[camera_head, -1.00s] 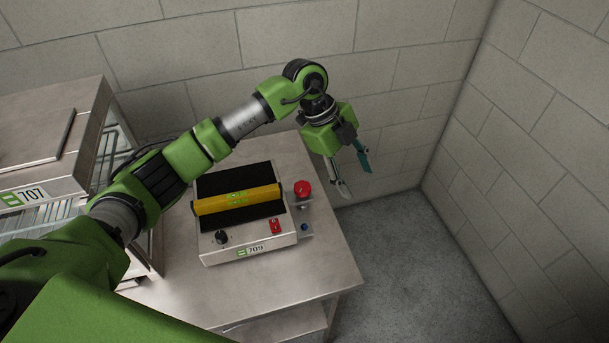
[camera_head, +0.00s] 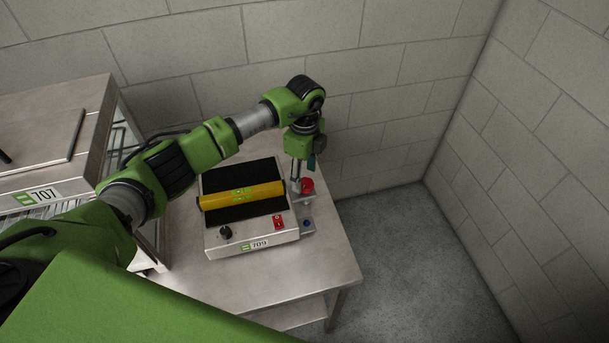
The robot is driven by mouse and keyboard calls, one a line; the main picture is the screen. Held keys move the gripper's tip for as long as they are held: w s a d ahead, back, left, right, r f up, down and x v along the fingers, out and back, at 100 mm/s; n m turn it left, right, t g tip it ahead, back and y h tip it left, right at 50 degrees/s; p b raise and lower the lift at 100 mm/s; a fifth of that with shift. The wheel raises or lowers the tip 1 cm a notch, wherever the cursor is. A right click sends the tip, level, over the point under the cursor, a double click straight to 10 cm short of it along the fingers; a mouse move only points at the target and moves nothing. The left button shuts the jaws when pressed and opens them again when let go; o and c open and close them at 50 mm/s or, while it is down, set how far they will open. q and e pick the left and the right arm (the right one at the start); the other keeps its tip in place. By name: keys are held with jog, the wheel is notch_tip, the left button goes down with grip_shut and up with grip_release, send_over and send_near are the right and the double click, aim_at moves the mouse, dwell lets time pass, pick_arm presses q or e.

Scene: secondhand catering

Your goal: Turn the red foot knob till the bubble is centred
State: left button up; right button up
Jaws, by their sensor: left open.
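The red foot knob (camera_head: 307,186) stands at the right rear side of the appliance marked 709 (camera_head: 222,242), on a small metal bracket. A yellow spirit level (camera_head: 222,199) lies across the appliance's black top, with green vials; the bubble is too small to read. My left gripper (camera_head: 301,177) points down at the red knob, its fingers open, one on the knob's left and the other partly hidden behind or above it. Whether the fingers touch the knob I cannot tell. My right gripper is not in view.
The appliance stands on a steel table (camera_head: 290,275) with a black dial (camera_head: 225,232), a red switch (camera_head: 279,222) and a blue knob (camera_head: 306,224). A glass-sided cabinet marked 707 (camera_head: 60,180) stands at left. Block walls close the back and right; the floor at right is clear.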

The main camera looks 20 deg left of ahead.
aim_at(307, 183)
pick_arm(q)
jog(key=shift+f, duration=1.4)
jog(key=c, duration=1.1)
